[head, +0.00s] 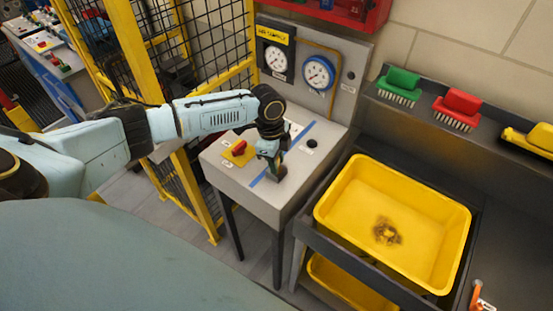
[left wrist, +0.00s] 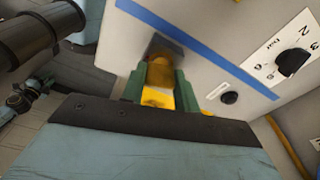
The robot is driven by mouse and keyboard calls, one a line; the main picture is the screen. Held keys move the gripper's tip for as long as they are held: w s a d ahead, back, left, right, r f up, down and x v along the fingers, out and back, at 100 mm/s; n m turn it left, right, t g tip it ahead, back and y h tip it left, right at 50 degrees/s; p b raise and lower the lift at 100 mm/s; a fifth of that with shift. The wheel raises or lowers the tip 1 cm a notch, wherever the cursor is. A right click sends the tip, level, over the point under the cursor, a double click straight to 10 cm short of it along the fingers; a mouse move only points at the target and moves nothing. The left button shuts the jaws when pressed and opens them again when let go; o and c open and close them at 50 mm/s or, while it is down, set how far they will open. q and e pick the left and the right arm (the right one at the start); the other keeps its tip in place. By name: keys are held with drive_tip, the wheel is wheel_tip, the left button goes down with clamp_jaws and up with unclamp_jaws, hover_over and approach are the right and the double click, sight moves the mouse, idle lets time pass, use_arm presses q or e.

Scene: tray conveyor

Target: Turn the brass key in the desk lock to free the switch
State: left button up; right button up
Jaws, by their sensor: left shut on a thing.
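My left gripper (head: 271,170) reaches down onto the grey desk (head: 237,188). In the left wrist view its two green fingers (left wrist: 159,92) are shut on the brass key (left wrist: 161,73), one on each side. The key's far end meets a dark grey block (left wrist: 163,46) on the desk top, which looks like the lock. How deep the key sits and how far it is turned cannot be told. In the head view the gripper hides the key. A red switch (head: 239,147) sits on a yellow plate left of the gripper. My right gripper is not in view.
A blue stripe (head: 284,152) crosses the desk near the gripper, with a black button (head: 311,143) to its right. Gauges (head: 318,74) stand behind on a panel. A yellow mesh fence (head: 211,50) borders the left. A yellow tub (head: 346,206) stands right, below several brushes (head: 458,109).

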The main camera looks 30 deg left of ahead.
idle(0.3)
use_arm(q)
drive_tip(key=shift+m, duration=1.6)
drive_tip(key=o, duration=1.2)
drive_tip(key=shift+c, duration=0.2)
wheel_tip(320, 180, up, 13)
drive_tip(key=a+b, duration=0.1)
drive_tip(key=shift+a+r, duration=0.15)
drive_tip(key=shift+a, duration=0.2)
